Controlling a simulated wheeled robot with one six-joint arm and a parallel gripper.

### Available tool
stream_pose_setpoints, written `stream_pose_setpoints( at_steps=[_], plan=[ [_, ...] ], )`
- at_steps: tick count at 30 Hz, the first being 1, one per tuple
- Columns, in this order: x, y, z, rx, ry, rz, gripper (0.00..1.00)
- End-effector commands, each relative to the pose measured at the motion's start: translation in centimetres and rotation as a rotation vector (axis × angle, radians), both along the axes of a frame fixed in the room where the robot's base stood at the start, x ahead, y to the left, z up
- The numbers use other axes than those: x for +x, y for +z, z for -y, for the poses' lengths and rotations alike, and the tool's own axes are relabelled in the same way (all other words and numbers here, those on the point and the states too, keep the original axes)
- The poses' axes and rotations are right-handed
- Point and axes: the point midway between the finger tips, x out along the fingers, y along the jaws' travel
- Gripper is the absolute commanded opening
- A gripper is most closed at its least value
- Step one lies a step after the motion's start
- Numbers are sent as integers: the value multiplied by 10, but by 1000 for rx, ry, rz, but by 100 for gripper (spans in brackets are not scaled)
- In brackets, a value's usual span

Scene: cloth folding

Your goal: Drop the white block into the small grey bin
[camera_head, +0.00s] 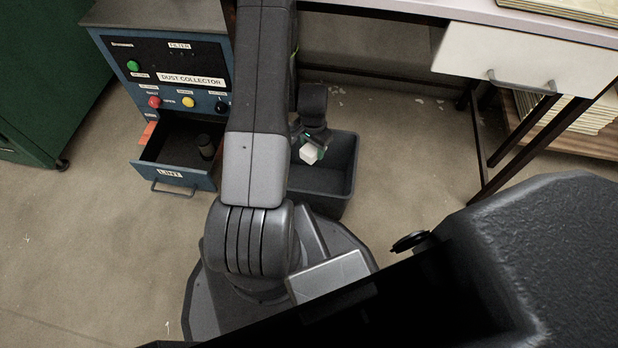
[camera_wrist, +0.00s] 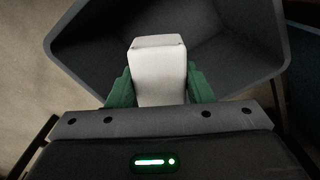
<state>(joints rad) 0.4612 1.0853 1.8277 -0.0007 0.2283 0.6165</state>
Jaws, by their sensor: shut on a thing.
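The white block (camera_wrist: 158,68) is between the green fingers of my gripper (camera_wrist: 160,88) in the wrist view. My gripper is shut on it. In the head view the white block (camera_head: 309,153) shows small and pale at the tip of my gripper (camera_head: 308,146). The small grey bin (camera_head: 346,190) stands on the floor beside my arm, and the block is over its opening. In the wrist view the bin's rim (camera_wrist: 285,50) surrounds the block. My arm hides the bin's left part in the head view.
A blue dust collector (camera_head: 190,62) stands at the left with its lint drawer (camera_head: 176,187) open and a dark cylinder (camera_head: 206,146) in it. A workbench (camera_head: 540,25) with a white drawer (camera_head: 520,60) is at the upper right. Bare floor lies right of the bin.

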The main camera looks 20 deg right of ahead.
Motion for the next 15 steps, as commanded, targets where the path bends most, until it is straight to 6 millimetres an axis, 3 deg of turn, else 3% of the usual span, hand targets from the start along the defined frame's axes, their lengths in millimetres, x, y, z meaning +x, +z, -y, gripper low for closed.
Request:
stream_pose_setpoints(
  at_steps=[10, 11, 14, 15],
  plan=[
    [0, -6, 0, 0, 1, 0, 25],
    [0, -6, 0, 0, 1, 0, 52],
    [0, -6, 0, 0, 1, 0, 72],
    [0, -6, 0, 0, 1, 0, 72]
  ],
)
